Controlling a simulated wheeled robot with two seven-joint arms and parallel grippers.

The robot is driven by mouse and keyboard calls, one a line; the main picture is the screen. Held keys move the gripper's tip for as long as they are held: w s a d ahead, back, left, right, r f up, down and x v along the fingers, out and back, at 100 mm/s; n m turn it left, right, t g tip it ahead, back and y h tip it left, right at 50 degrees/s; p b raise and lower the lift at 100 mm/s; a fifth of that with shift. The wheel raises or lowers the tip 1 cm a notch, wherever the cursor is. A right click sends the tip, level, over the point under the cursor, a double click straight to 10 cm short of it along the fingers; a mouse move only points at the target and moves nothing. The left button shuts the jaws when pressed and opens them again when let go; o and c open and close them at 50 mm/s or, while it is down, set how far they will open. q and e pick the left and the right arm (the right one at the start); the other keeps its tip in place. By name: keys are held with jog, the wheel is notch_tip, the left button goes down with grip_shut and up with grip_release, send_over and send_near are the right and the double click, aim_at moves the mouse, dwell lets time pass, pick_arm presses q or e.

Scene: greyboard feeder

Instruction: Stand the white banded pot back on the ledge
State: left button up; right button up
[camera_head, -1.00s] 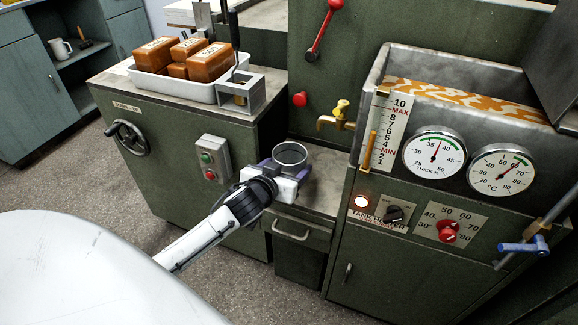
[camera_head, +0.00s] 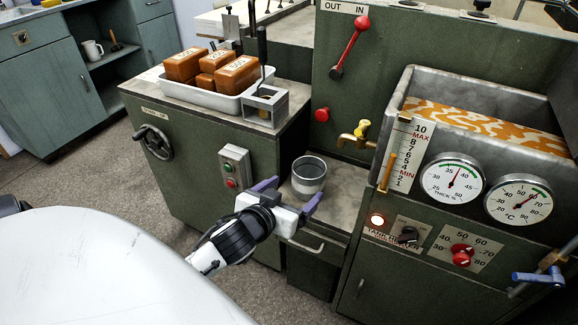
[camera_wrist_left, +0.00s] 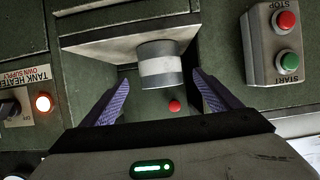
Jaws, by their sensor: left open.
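The white banded pot (camera_head: 309,181) is a grey open-topped cylinder with a pale band around it. It stands upright on the ledge (camera_head: 346,186) below the brass tap, with its mouth up. My left gripper (camera_head: 293,190) is open just in front of the pot, its two purple fingers spread and apart from it. In the left wrist view the pot (camera_wrist_left: 160,66) appears between and beyond the spread fingers, with clear gaps at both sides. My right gripper is not in view.
A brass tap (camera_head: 355,134) is above and right of the pot. A start-stop box (camera_head: 235,168) is on the cabinet left of the gripper. A white tray (camera_head: 210,97) of brown blocks sits on the cabinet top. A drawer handle (camera_head: 303,245) is below the ledge.

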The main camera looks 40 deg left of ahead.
pick_arm(q)
jog(key=s+d+f+m+g+h, duration=0.2)
jog(key=s+d+f+h, duration=0.1)
jog(key=s+d+f, duration=0.3)
jog(key=s+d+f+m+g+h, duration=0.2)
jog(key=s+d+f, duration=0.5)
jog(key=s+d, duration=0.4)
jog(key=d+h, duration=0.1)
jog(key=d, duration=0.1)
jog(key=shift+s+d+m, duration=0.25)
jog(key=shift+d+m, duration=0.05)
jog(key=shift+d, duration=0.05)
jog(key=shift+f, duration=0.1)
